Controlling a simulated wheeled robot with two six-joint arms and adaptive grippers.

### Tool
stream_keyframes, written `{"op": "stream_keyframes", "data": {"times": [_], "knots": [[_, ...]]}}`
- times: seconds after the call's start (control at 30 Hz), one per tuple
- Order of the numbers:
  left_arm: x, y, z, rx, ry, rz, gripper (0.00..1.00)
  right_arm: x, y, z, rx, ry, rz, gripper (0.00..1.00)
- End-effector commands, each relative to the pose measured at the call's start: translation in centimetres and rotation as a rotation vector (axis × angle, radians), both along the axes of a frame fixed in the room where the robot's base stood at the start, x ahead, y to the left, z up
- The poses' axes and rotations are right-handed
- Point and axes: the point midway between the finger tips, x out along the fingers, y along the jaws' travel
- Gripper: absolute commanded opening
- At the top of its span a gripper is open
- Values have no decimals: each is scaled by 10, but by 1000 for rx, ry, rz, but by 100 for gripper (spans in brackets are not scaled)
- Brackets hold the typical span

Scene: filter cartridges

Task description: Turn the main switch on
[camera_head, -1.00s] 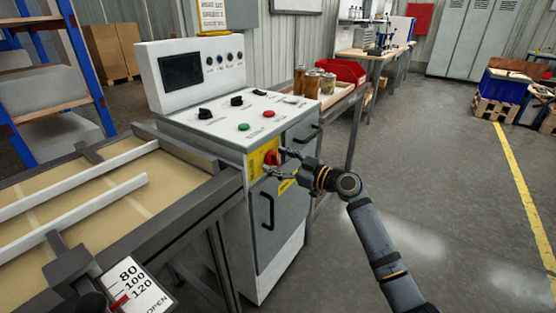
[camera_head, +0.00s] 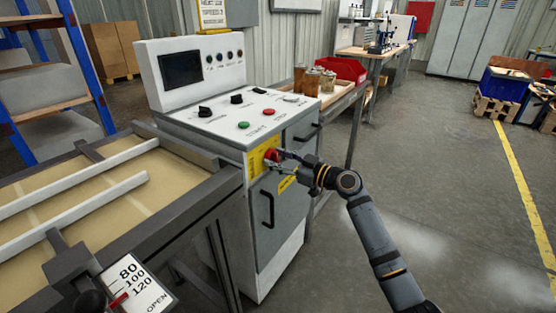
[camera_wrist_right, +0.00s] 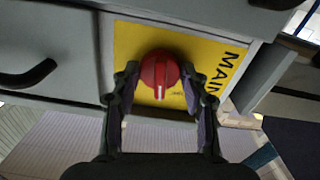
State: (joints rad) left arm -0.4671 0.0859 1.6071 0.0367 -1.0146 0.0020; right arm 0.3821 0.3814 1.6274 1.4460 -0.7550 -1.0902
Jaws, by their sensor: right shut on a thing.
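The main switch is a red rotary knob (camera_wrist_right: 160,75) on a yellow plate (camera_wrist_right: 130,45) marked "MAIN" in the right wrist view. In the head view the red knob (camera_head: 271,155) sits on the upper front of the white and grey control cabinet (camera_head: 281,225). My right gripper (camera_wrist_right: 160,85) is shut on the knob, with one finger on each side of it. It also shows in the head view (camera_head: 281,157), reaching in from the right. A white mark on the knob points towards the bottom of the wrist view. My left gripper is not in view.
The cabinet top carries black selector knobs (camera_head: 205,112), a green button (camera_head: 243,125) and a red button (camera_head: 268,112). A dark screen (camera_head: 181,70) stands behind. A door handle (camera_head: 268,209) is below the switch. A framed table (camera_head: 200,200) adjoins on the left.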

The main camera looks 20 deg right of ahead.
Motion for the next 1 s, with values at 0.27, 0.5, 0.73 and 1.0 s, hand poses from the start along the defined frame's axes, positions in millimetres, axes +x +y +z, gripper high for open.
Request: {"op": "stream_keyframes", "data": {"times": [0.27, 0.5, 0.73, 1.0], "knots": [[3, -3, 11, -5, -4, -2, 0, 0, 0, -1, 159, 126, 1, 13], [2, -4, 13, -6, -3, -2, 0, 0, 0, 0, 340, 266, 1, 13], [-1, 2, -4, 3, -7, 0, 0, 0, 0, 1, 506, 395, 0, 13], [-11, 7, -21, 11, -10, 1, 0, 0, 0, 1, 658, 514, 0, 13]]}}
